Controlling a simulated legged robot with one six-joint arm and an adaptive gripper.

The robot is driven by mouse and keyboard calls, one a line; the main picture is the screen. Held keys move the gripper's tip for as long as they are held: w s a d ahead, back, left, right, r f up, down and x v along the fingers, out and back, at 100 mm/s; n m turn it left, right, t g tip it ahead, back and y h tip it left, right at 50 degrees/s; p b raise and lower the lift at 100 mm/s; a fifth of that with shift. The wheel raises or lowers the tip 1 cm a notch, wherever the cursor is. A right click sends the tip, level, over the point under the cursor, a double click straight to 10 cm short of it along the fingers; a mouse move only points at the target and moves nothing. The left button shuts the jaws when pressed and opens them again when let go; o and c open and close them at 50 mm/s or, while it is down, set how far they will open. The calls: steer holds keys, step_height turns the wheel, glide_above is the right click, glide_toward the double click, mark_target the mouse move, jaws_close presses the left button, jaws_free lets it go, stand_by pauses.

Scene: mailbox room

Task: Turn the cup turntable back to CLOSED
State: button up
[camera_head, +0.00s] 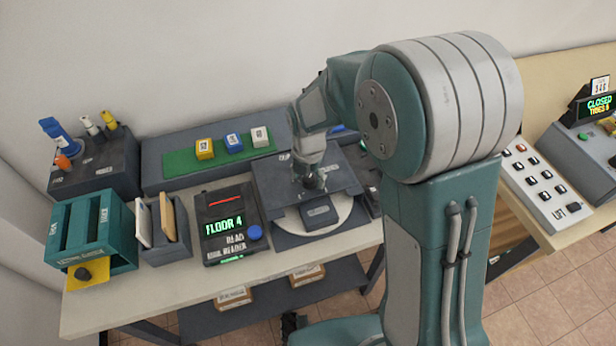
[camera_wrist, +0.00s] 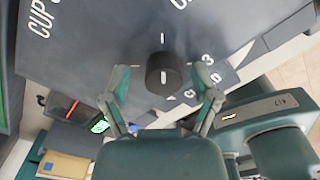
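The cup turntable (camera_head: 344,213) is a dark unit with a pale round disc showing at its front, near the middle of the bench in the head view. Its dark top plate (camera_wrist: 100,45) fills the upper wrist view, with "CUP" lettering at left and partly cut-off letters elsewhere. A round black knob (camera_wrist: 163,76) with a white line stands on the plate. The line points up the picture toward a small white tick. My gripper (camera_head: 314,184) is over the plate. In the wrist view my gripper (camera_wrist: 165,84) is open, its fingers either side of the knob with visible gaps.
A "FLOOR 4" reader (camera_head: 228,226) stands left of the turntable. A green pad (camera_head: 218,154) with small yellow, blue and white blocks lies behind. A teal rack (camera_head: 92,230) is further left. A keypad (camera_head: 546,187) and a "CLOSED" display (camera_head: 599,104) are right, beyond my arm.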

mark_target(308, 178)
step_height(308, 178, up, 12)
stand_by(0.6)
steer(key=shift+f, duration=0.1)
steer(key=s+d+r+m+t, duration=0.2)
steer(key=s+m, duration=0.4)
steer(key=m, duration=0.4)
steer(key=s+d+r+m+t, duration=0.1)
steer(key=s+d+r+m, duration=0.2)
steer(key=s+d+m, duration=0.3)
steer(key=s+d+r+m+t, duration=0.2)
steer(key=s+m, duration=0.5)
steer(key=m, duration=0.7)
steer(key=d+r, duration=0.1)
steer(key=d, duration=0.1)
steer(key=shift+s+d+r+t, duration=0.15)
steer(key=shift+d+r+t, duration=0.15)
steer(key=shift+d+r, duration=0.1)
